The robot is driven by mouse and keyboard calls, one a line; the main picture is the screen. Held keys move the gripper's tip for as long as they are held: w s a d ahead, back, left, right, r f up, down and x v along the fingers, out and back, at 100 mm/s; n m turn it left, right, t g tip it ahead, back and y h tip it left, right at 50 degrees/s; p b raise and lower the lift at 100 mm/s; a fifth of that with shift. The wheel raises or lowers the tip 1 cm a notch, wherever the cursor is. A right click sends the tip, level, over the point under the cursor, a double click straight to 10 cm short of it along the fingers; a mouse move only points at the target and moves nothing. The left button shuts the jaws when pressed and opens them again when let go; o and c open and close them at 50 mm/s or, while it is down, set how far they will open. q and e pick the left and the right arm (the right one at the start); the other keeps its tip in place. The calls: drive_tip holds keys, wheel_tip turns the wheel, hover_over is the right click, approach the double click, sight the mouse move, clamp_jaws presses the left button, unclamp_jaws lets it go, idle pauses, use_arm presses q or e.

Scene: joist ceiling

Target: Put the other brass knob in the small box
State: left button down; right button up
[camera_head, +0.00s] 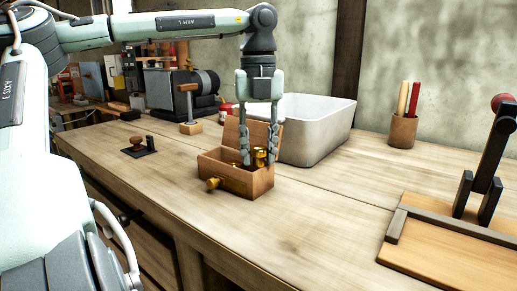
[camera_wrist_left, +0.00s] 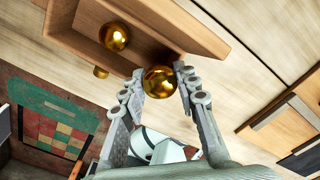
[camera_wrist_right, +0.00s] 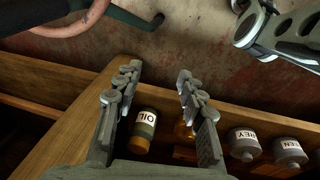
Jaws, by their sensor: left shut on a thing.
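My left gripper (camera_head: 259,158) is shut on a brass knob (camera_wrist_left: 160,82), with a finger on each side of it. It points down at the small wooden box (camera_head: 212,164), whose lid (camera_head: 237,134) stands raised at the back. Another round brass knob (camera_wrist_left: 115,37) sits inside the box in the left wrist view. The held knob (camera_head: 259,154) shows at the box's right end; I cannot tell whether it touches the box floor. A brass piece (camera_head: 213,184) shows at the box's front left. My right gripper (camera_wrist_right: 157,78) is open and empty in the right wrist view.
A white basin (camera_head: 318,128) stands behind the box. A cup with sticks (camera_head: 403,130) is at the back right, and a lever press on a board (camera_head: 450,250) at the right. A stamp (camera_head: 138,146) lies left. Under my right gripper are an oil bottle (camera_wrist_right: 143,130) and jars.

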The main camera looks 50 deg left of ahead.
sight(259, 146)
use_arm(q)
drive_tip(key=c, duration=1.1)
unclamp_jaws()
drive_tip(key=shift+c, duration=0.2)
drive_tip(key=shift+r, duration=0.4)
wheel_tip(259, 146, up, 6)
drive_tip(key=shift+f, duration=0.2)
wheel_tip(259, 146, up, 6)
drive_tip(key=shift+f, duration=0.1)
use_arm(e)
drive_tip(key=shift+r, duration=0.1)
